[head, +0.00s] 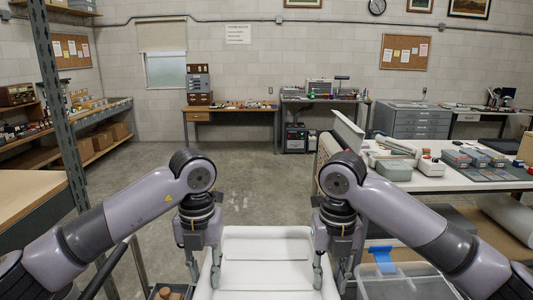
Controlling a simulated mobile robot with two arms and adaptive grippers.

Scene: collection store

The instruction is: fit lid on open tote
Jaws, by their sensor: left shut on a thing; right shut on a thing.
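A wide white piece that looks like the lid (267,246) is at the bottom centre of the head view, its near part cut off by the frame edge. My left gripper (214,275) is shut on its left edge. My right gripper (318,272) is shut on its right edge. A translucent open container (402,288), which may be the tote, is at the lower right, partly hidden by my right arm and cut off by the frame. I cannot see what lies under the white piece.
A white-topped table (440,180) with boxes and small items stands close on the right. A shelf rack with a metal upright (62,110) is on the left. Bare floor (255,180) lies ahead, up to a wooden desk (232,109) at the back wall.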

